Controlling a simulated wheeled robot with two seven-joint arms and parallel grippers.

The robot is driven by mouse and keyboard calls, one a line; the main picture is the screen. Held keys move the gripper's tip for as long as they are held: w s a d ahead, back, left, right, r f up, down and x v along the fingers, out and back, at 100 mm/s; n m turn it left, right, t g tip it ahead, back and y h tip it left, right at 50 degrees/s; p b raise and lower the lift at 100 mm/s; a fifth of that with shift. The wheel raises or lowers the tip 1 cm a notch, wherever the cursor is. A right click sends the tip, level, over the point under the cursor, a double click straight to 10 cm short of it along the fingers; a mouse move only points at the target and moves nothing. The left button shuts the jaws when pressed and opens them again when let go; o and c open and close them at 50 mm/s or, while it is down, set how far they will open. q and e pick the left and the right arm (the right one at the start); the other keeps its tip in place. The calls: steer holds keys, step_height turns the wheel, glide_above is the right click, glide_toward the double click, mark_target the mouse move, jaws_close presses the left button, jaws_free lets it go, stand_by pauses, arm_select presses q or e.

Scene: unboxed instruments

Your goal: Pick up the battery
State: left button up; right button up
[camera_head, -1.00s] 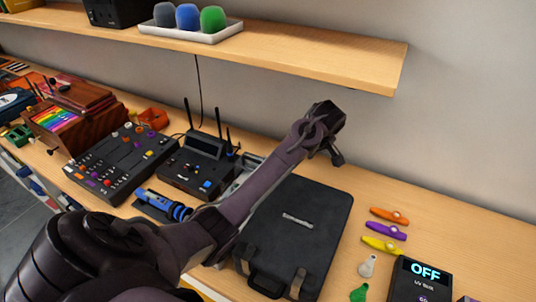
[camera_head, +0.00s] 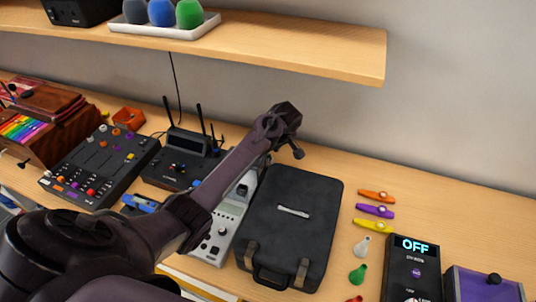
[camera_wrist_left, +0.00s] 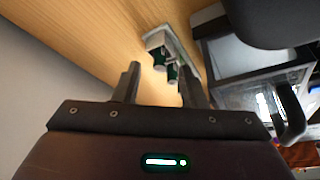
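No battery can be made out for certain. In the left wrist view, a small pale holder (camera_wrist_left: 160,40) with dark green cylinders (camera_wrist_left: 172,72) lies on the wooden surface beyond my fingertips; the cylinders may be batteries. My left gripper (camera_wrist_left: 160,85) is open, its two fingers apart with nothing between them. In the head view my left gripper (camera_head: 290,135) is above the far end of the black case (camera_head: 310,232), near the wall, and that holder is not visible there. My right gripper is not in view.
A mixer (camera_head: 100,165), a black antenna unit (camera_head: 180,158) and a grey device (camera_head: 217,240) crowd the left. Kazoos (camera_head: 375,211), a meter reading OFF (camera_head: 411,270) and a purple box (camera_head: 485,288) stand right. A shelf (camera_head: 290,48) overhangs the back.

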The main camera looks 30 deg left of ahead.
arm_select(q)
steer(key=shift+x, duration=0.85)
steer(key=shift+d, duration=0.1)
steer(key=shift+c, duration=0.5)
jaws_close()
steer(key=shift+r, duration=0.1)
